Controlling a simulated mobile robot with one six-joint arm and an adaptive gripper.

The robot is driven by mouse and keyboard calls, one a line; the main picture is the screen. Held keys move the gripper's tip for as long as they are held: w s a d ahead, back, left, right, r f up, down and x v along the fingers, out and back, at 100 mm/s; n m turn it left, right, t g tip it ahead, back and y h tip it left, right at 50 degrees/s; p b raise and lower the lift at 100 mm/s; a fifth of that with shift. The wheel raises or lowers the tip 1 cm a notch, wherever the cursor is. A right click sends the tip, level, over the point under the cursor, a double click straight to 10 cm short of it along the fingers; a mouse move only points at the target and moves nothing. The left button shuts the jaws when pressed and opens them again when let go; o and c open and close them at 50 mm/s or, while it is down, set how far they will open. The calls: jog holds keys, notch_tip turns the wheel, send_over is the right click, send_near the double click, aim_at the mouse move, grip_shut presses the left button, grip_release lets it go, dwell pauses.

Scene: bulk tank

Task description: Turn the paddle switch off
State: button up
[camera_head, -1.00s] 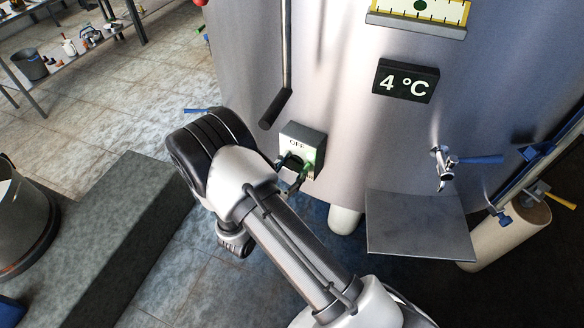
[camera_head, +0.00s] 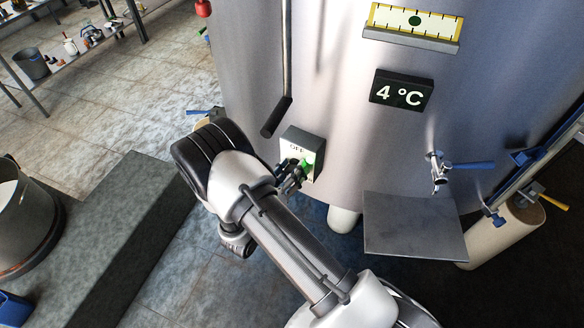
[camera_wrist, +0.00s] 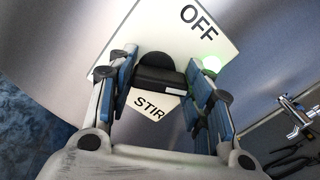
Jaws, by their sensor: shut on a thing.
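The paddle switch is a black paddle (camera_wrist: 158,75) on a pale plate (camera_wrist: 168,36) in the wrist view. The plate reads OFF at its upper right and STIR lower down; the paddle lies close to the STIR word. A green light (camera_wrist: 210,62) glows at the plate's right edge. My gripper (camera_wrist: 164,76) has its blue-padded fingers on both sides of the paddle and is shut on it. In the head view the switch box (camera_head: 304,145) is on the tank's front, and my gripper (camera_head: 292,174) reaches its lower part, hiding the paddle.
The steel tank (camera_head: 340,110) fills the back. A hanging rod with a dark end (camera_head: 277,117) is just above the switch box. A tap (camera_head: 440,170) and a metal shelf (camera_head: 412,226) are to the right. A grey block (camera_head: 135,215) stands at the left.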

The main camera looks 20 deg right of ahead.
jog(key=n+p, duration=0.2)
jog(key=n, duration=0.4)
jog(key=shift+a+r+n, duration=0.1)
jog(key=shift+n, duration=0.2)
jog(key=n+p, duration=0.1)
jog(key=n, duration=0.4)
jog(key=shift+w, duration=0.1)
jog(key=shift+n, duration=0.4)
jog(key=o, duration=1.1)
jog(key=v, duration=1.2)
jog(key=shift+a, duration=0.1)
